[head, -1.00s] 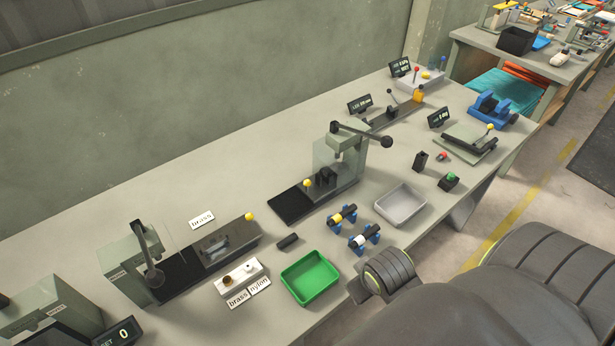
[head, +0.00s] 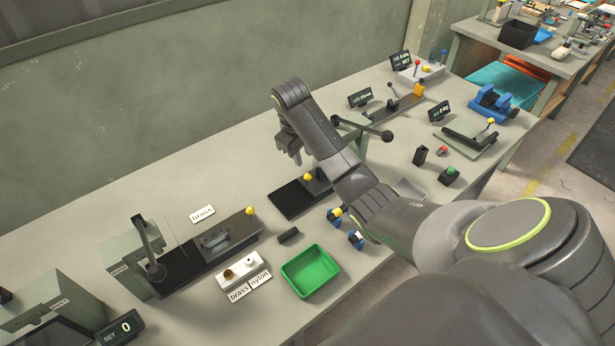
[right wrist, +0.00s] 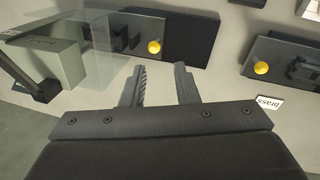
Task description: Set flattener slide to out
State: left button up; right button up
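My right gripper (head: 291,156) is in the air over the middle press station; its fingers are open and empty in the right wrist view (right wrist: 160,72). Below it is a slide with a yellow knob (head: 307,178) on a long black base (head: 288,202). In the right wrist view that knob (right wrist: 154,47) lies just beyond the fingertips, apart from them. My right arm hides much of this press; its lever (head: 386,135) shows. A second station at left has a dark slide plate (head: 228,234) and a yellow knob (head: 250,211). No label shows which is the flattener. My left gripper is not in view.
A clear guard (right wrist: 98,60) stands left of my fingers in the right wrist view.

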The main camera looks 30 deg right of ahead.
notch_tip(320, 180, up, 3)
jog(key=w, duration=0.2)
jog(key=b, duration=0.7)
send_near(307, 175)
jog(key=f, duration=0.3)
jog(key=d+f+p, duration=0.1)
jog(key=f, duration=0.3)
jog(key=d+f+p, duration=0.1)
jog(key=f, duration=0.3)
jog(key=shift+w, duration=0.35)
grip_shut()
